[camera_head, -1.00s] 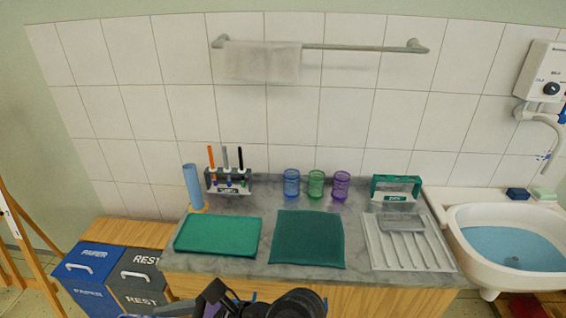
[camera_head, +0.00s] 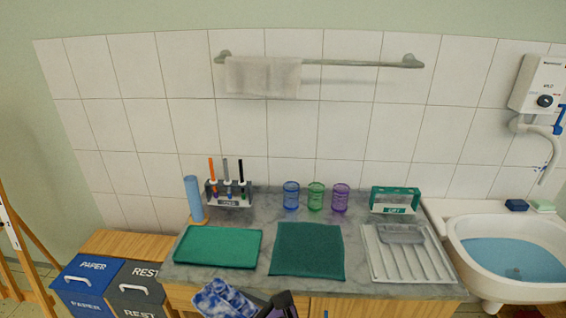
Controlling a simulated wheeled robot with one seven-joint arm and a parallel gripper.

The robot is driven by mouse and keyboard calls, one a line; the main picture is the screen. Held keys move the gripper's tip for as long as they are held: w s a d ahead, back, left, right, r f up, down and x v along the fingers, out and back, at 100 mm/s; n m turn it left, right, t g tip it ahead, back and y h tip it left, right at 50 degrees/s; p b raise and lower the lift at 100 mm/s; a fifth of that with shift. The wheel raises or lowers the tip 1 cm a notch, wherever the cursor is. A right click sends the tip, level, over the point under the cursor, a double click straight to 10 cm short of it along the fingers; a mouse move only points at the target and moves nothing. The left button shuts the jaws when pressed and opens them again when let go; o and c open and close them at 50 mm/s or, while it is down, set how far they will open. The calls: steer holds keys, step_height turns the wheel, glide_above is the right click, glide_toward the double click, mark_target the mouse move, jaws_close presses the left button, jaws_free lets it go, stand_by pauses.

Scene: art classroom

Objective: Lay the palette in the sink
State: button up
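A blue-and-white mottled, flat object (camera_head: 222,300), perhaps the palette, shows at the bottom edge, in front of the counter. Dark parts of my gripper (camera_head: 280,304) show just right of it, cut off by the picture's edge. Its fingers cannot be made out, nor whether they hold the object. The white sink (camera_head: 468,262) stands at the right, with blue water in its basin. A grey, flat, tray-like piece (camera_head: 401,234) lies on the back of the white ribbed drainer (camera_head: 430,272).
On the counter (camera_head: 300,281) lie a green tray (camera_head: 218,247) and a dark green cloth (camera_head: 307,251). Behind them stand a pen rack (camera_head: 229,202), blue, green and purple cups (camera_head: 316,197), a blue cylinder (camera_head: 194,198) and a green holder (camera_head: 394,200). A tap (camera_head: 545,152) overhangs the sink.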

steer(key=d+f+m+t+h, duration=0.2)
steer(key=d+f+m+h, duration=0.15)
steer(key=d, duration=0.55)
steer(key=d+f+m+t+h, duration=0.2)
steer(key=d+f, duration=0.3)
steer(key=d, duration=0.3)
steer(key=s+d+f+m+h, duration=0.2)
steer(key=s+d+f, duration=0.1)
steer(key=d, duration=0.3)
steer(key=s+d+f+m+t+h, duration=0.1)
steer(key=s+d+f+m+h, duration=0.2)
steer(key=d+f, duration=0.3)
steer(key=shift+s+d+b, duration=0.4)
steer(key=shift+s+d, duration=0.15)
